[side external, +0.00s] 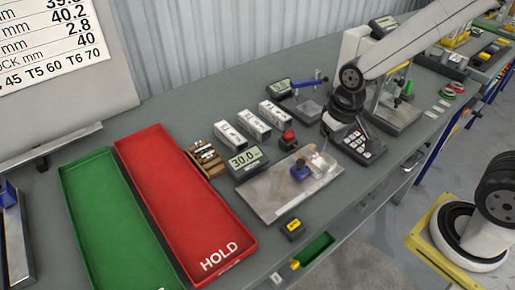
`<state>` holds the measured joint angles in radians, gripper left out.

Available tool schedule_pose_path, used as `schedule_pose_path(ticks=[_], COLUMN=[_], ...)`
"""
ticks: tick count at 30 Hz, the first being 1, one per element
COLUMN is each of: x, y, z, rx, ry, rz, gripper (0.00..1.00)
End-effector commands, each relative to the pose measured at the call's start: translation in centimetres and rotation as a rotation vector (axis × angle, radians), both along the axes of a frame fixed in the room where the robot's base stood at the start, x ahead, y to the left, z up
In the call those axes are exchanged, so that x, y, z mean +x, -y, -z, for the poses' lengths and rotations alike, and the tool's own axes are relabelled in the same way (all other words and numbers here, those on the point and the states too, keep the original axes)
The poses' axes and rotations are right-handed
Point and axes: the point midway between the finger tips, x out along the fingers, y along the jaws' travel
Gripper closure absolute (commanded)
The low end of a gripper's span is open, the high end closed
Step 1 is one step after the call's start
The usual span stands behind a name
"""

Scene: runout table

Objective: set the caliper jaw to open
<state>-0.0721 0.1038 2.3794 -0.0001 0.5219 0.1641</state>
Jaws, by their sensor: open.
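A grey metal plate (270,195) lies on the bench and carries a small blue block (300,169) and a pale piece (319,163) beside it. They look like the caliper's jaw parts, but I cannot tell how wide the jaw stands. A display (243,161) at the plate's upper left reads about 30.0. My arm reaches in from the upper right, with its black wrist above the plate's right end. My gripper (322,146) is small and hard to make out. It is open, close above the pale piece; I cannot tell whether it touches anything.
A red HOLD tray (180,200) and a green tray (105,225) lie left. Several silver blocks (255,125), a red button (287,139) and a keypad (362,142) surround the plate. A blue-handled stand (312,83) is behind. A yellow-black box (294,228) sits in front.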

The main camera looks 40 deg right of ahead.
Motion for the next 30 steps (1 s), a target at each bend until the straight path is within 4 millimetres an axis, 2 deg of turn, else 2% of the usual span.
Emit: schedule_pose_path(ticks=[3, 9, 22, 30], x=[1.8, 3.8, 4.2, 4.2], y=[-1.6, -3.5, -4.1, -4.1], z=[-0.4, -1.1, -1.0, 1.1], rx=[0.004, 0.003, -0.001, -0.001], ry=[-0.050, -0.117, -0.139, -0.140], rz=[0.042, 0.111, 0.133, 0.133], gripper=[0.30, 0.30, 0.30, 0.30])
